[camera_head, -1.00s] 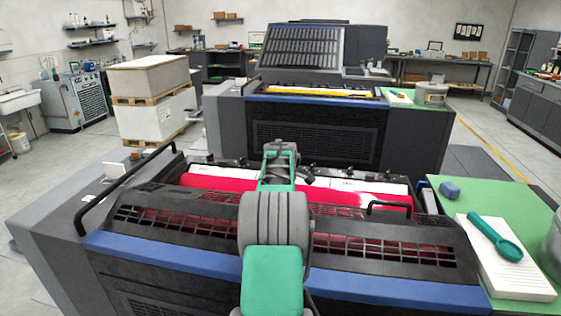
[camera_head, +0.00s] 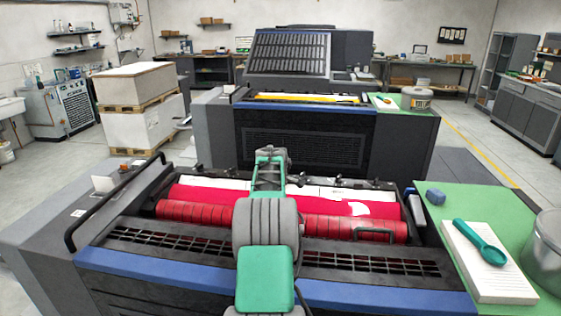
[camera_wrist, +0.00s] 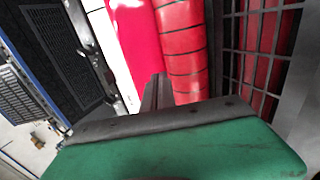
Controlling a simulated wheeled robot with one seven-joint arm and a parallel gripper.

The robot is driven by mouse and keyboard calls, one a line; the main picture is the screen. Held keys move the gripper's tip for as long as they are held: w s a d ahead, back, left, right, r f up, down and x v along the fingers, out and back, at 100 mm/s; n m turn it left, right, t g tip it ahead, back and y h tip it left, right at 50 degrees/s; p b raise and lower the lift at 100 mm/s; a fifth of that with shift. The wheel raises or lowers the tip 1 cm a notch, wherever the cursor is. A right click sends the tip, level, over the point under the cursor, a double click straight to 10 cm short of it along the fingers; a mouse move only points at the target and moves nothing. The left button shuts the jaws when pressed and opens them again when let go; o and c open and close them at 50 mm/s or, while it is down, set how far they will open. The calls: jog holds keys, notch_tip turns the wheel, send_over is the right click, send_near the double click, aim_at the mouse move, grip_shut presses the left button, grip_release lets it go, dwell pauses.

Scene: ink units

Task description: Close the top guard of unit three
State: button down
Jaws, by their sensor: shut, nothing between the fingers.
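The near ink unit (camera_head: 190,295) stands before me; no number on it is readable. My arm crosses the middle and hides part of guard and rollers. My gripper (camera_wrist: 157,88) is shut and empty over the rollers, mostly hidden behind its green housing in the wrist view. The red roller (camera_wrist: 180,50) and grille (camera_wrist: 258,50) show beyond it, with the grille to the right.
A green side table (camera_head: 452,203) at the right holds a white pad (camera_head: 480,280), a green spoon (camera_head: 477,240), a blue block (camera_head: 435,196) and a grey tub (camera_head: 545,250). Another ink unit (camera_head: 300,150) stands behind. Stacked pallets (camera_head: 137,100) are at the back left.

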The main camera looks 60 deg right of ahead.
jog(key=w+d+r, duration=0.3)
jog(key=d+r, duration=0.3)
jog(key=r, duration=0.2)
jog(key=w+a+r, duration=0.3)
jog(key=w+a, duration=0.1)
jog(key=a, duration=0.4)
jog(key=w+a+r+m+t+y, duration=0.1)
jog(key=w+a+r, duration=0.2)
jog(key=a, duration=0.6)
jog(key=w+a+r, duration=0.3)
jog(key=w+a, duration=0.1)
jog(key=a, duration=0.4)
jog(key=s+a+m+t+y, duration=0.1)
jog(key=s+a, duration=0.3)
jog(key=a, duration=1)
jog(key=s+a+m+y, duration=0.1)
jog(key=s+a+y, duration=0.15)
jog(key=a, duration=1.25)
jog(key=s+a+f+m, duration=0.1)
jog(key=s+a+f, duration=0.9)
jog(key=s+a, duration=0.3)
jog(key=shift+s+m+y, duration=0.4)
jog(key=shift+s+y, duration=0.05)
jog(key=shift+s, duration=0.3)
